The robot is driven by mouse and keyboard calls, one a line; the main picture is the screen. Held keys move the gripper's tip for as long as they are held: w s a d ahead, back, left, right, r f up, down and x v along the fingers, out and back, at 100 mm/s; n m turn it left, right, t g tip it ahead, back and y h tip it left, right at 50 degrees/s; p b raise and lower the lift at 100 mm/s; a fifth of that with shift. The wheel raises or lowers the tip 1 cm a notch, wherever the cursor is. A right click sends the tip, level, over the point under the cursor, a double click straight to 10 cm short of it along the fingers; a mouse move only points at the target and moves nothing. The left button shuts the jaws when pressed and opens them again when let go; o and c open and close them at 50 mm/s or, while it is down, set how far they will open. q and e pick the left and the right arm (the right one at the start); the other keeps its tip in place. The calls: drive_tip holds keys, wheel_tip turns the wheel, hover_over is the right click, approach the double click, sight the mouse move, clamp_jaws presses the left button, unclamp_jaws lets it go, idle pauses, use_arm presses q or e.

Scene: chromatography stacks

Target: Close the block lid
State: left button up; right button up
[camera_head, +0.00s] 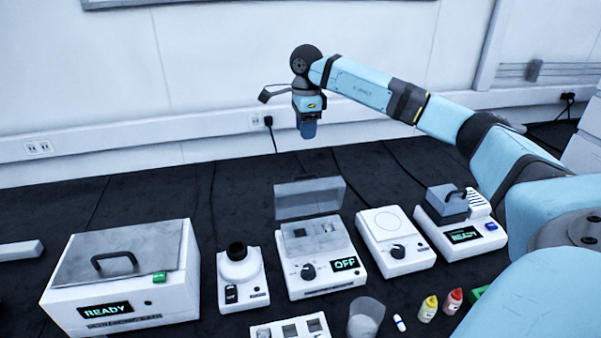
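The block unit (323,274) is a white box with a knob and a display reading OFF, in the middle of the bench. Its grey, see-through lid (308,198) stands raised at the back edge, and the block's top is exposed. My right gripper (308,130) hangs above and behind the raised lid, pointing down and apart from it. Its blue fingertips look close together, but I cannot tell whether they are shut. Nothing is visibly held. My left gripper is not in view.
A large lidded bath (172,297) reading READY stands at left, beside a small mixer (241,284). At right are a flat plate unit (396,227) and another READY unit (487,240). A beaker (366,318) and small bottles (428,308) stand in front. The bench behind is mostly clear.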

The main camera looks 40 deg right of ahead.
wheel_tip(320, 180, down, 13)
drive_tip(key=shift+a+f, duration=0.1)
drive_tip(key=shift+f, duration=0.1)
idle(0.3)
clamp_jaws()
